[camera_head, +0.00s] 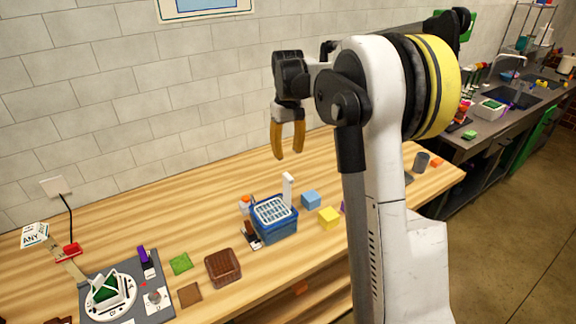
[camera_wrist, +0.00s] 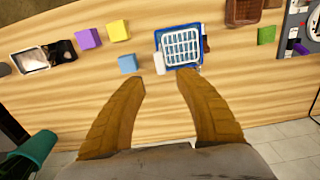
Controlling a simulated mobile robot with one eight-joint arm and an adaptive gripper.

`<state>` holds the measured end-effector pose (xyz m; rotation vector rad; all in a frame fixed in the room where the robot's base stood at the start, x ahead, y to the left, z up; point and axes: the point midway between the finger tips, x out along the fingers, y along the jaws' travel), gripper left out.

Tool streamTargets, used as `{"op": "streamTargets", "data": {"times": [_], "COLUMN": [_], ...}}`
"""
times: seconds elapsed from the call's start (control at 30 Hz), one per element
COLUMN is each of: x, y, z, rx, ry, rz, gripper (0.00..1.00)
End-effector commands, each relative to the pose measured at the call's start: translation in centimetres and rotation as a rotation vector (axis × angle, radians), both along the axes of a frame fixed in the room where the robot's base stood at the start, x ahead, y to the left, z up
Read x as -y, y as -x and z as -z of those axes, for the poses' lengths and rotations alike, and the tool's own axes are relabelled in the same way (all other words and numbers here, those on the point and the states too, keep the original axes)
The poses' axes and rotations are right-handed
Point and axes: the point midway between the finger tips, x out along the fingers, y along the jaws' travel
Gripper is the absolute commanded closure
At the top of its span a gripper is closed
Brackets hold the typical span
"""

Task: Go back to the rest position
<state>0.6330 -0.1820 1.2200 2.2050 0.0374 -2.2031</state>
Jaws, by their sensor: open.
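My gripper (camera_head: 287,152) hangs in the air above the wooden table, with its two orange-brown fingers pointing down. It is open and empty. In the wrist view the two fingertips (camera_wrist: 160,78) are apart, with bare table and the edge of the blue basket (camera_wrist: 160,40) beyond them. In the head view the blue basket (camera_head: 275,232) with a white grid top stands on the table below my gripper. My arm covers part of the table's right half in the head view.
A blue cube (camera_head: 311,199), a yellow cube (camera_head: 328,217), a brown basket (camera_head: 222,267) and a grey station with a white dial (camera_head: 110,292) are on the table (camera_head: 205,225). A purple cube (camera_wrist: 87,39) shows in the wrist view. A sink counter (camera_head: 490,116) stands at the right. The air around my gripper is clear.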

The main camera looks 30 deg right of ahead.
Motion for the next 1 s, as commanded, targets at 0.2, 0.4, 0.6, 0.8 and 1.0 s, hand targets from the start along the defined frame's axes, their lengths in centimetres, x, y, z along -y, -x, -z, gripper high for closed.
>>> {"op": "streamTargets", "data": {"times": [0.2,0.4,0.6,0.8,1.0], "x": [0.0,0.0,0.0,-0.2,-3.4], "y": [0.0,0.0,0.0,0.2,3.1], "z": [-2.4,-2.6,-2.6,-2.6,-2.9], "rx": [0.000,0.000,0.000,0.004,0.077], "ry": [0.000,0.000,0.000,0.001,0.019], "rz": [0.000,0.000,0.000,0.000,0.001], "gripper": [0.60,0.60,0.60,0.60,0.60]}}
